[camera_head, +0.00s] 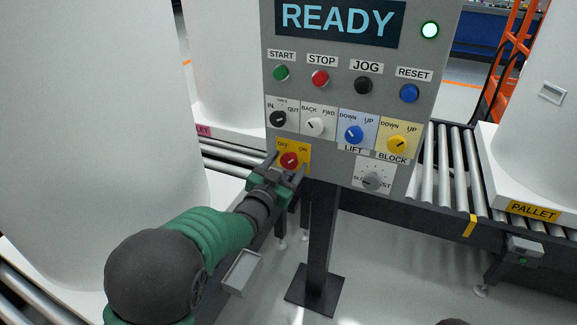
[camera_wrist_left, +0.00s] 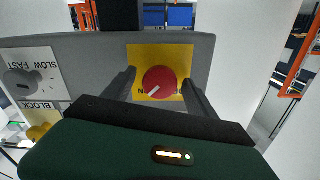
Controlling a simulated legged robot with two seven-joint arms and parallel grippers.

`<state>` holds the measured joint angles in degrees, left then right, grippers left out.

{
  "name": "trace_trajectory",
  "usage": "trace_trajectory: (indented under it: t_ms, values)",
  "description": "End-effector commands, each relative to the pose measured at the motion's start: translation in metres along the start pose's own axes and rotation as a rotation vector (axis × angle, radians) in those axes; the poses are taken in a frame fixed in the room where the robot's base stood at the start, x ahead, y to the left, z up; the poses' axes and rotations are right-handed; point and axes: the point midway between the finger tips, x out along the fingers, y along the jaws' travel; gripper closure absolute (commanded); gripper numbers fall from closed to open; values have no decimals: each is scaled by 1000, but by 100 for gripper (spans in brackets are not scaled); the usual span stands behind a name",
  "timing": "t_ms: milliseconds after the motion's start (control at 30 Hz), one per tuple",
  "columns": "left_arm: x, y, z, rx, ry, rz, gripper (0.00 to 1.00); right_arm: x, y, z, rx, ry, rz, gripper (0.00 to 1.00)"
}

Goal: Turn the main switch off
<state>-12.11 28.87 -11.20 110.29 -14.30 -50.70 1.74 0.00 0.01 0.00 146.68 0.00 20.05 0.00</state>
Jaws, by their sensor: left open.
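The main switch is a red round knob (camera_head: 289,161) on a yellow plate (camera_head: 304,153) marked OFF and ON, low on the left of the grey panel. Its white mark points toward the ON side. In the left wrist view the knob (camera_wrist_left: 159,82) appears upside down, with the mark pointing lower left beside a partly hidden label. My left gripper (camera_head: 283,170) is open, with one finger on each side of the knob; whether they touch it I cannot tell. My right gripper is out of view.
Large white tanks stand at both sides, with roller conveyors (camera_head: 455,165) behind.

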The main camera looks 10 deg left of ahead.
Motion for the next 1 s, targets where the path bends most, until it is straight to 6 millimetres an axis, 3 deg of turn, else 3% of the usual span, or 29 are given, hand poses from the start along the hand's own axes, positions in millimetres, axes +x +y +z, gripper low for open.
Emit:
trace_trajectory:
  t_ms: [100,367,833,1000]
  values:
    - [9,0,0,-1,0,0,34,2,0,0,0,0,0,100]
    - [10,0,0,-1,0,0,35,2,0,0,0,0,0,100]
    - [10,0,0,-1,0,0,96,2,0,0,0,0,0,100]
    - [10,0,0,-8,0,0,96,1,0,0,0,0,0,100]
